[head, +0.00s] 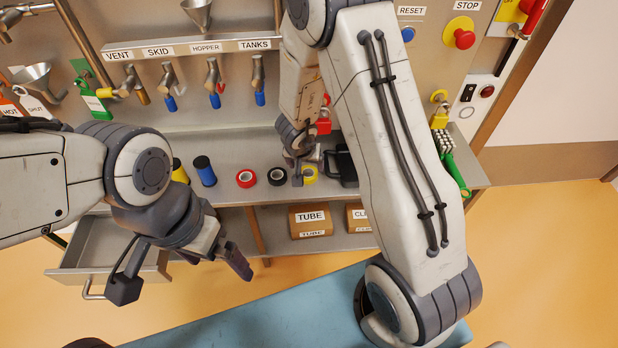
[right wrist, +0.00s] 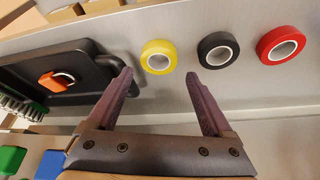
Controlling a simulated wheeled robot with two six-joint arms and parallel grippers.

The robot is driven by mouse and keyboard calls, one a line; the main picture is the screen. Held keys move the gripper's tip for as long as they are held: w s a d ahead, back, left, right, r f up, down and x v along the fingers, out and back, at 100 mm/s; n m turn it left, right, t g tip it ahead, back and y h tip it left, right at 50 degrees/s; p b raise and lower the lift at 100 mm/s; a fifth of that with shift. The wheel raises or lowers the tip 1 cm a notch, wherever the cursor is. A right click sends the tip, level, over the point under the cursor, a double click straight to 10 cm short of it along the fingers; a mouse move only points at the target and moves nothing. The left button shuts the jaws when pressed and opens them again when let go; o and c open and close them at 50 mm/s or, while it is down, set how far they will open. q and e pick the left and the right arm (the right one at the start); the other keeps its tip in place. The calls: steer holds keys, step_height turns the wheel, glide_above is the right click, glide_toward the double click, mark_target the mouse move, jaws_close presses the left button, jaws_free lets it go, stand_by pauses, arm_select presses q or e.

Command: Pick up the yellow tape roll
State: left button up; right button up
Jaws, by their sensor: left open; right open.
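The yellow tape roll (head: 310,173) lies flat on the steel counter, partly hidden behind my right gripper in the head view. In the right wrist view the yellow tape roll (right wrist: 160,46) shows whole, ahead of the fingertips and roughly centred between them. My right gripper (right wrist: 160,79) is open and empty; it also shows over the counter in the head view (head: 300,168). My left gripper (head: 181,274) is open and empty, in front of the shelf unit and drawer, well left of the roll.
A black tape roll (right wrist: 218,50) and a red tape roll (right wrist: 282,45) lie in a row beside the yellow one. A black tray (right wrist: 60,85) with an orange padlock (right wrist: 58,79) sits on its other side. An open drawer (head: 110,258) juts out below.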

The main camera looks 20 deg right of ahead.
mark_target(308, 173)
steer(key=b+x, duration=0.2)
steer(key=x, duration=0.1)
steer(key=b+x, duration=0.2)
steer(key=shift+s+f, duration=0.15)
steer(key=shift+s, duration=0.15)
steer(key=c, duration=1.1)
steer(key=shift+r, duration=0.2)
